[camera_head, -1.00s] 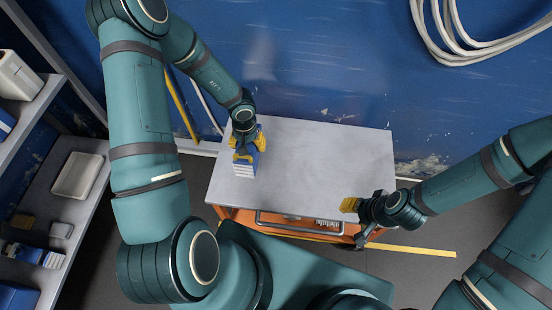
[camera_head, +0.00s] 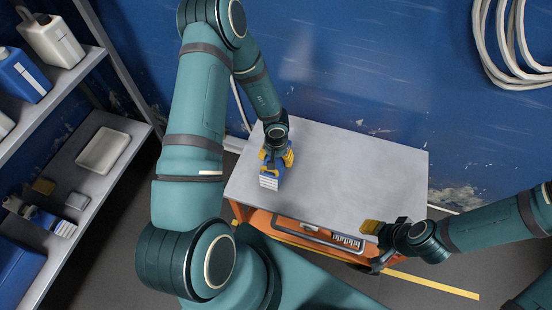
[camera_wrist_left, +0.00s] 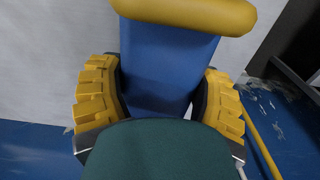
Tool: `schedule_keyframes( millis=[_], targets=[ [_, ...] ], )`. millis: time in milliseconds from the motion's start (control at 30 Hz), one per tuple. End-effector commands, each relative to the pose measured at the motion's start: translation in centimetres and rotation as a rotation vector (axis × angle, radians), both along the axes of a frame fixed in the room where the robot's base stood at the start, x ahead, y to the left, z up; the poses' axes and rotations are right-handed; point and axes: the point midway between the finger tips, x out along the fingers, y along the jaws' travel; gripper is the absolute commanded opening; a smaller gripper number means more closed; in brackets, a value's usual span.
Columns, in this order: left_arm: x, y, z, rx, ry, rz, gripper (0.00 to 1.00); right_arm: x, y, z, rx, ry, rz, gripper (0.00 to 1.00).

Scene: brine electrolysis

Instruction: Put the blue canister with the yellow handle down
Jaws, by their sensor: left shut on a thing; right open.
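The blue canister with the yellow handle (camera_head: 270,178) is at the left part of the grey cart top (camera_head: 345,175), with a white striped label on its near side. My left gripper (camera_head: 276,156) is above it with its yellow fingers shut on it from both sides. The left wrist view shows the canister's blue body (camera_wrist_left: 165,70) between the yellow finger pads and its yellow handle (camera_wrist_left: 185,14) beyond. Whether its base touches the cart top is hidden. My right gripper (camera_head: 376,229) is open and empty at the cart's near right edge.
The cart has an orange frame (camera_head: 280,222) below its top, which is otherwise clear. Shelves at left hold a white canister (camera_head: 52,42), a blue canister (camera_head: 22,75), a white tray (camera_head: 103,151) and smaller items. A blue wall stands behind the cart.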

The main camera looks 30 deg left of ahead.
Motion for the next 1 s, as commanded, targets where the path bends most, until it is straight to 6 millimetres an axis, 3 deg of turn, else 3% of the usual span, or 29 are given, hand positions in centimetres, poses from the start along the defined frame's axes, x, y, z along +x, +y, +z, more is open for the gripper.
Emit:
schedule_keyframes(
  millis=[167, 200, 267, 633, 1000],
  targets=[
    [0.0, 0.0, -0.3, 0.000, 0.001, -0.001, 0.25, 0.0, 0.0, 0.2, 0.000, 0.001, 0.000, 0.48],
    [0.0, 0.0, -0.3, 0.000, 0.001, 0.000, 0.85, 0.0, 0.0, 0.1, 0.000, 0.001, 0.000, 0.48],
    [0.0, 0.0, -0.3, 0.000, 0.001, 0.000, 1.00, 0.0, 0.0, 0.1, 0.000, 0.001, 0.000, 0.48],
    [0.0, 0.0, 0.3, 0.000, -0.001, 0.001, 1.00, 0.0, 0.0, 0.2, 0.000, 0.001, 0.000, 0.48],
    [0.0, 0.0, 7.6, -0.001, -0.001, 0.003, 1.00, -0.7, 0.1, 4.3, 0.003, 0.017, 0.003, 0.48]
  ],
)
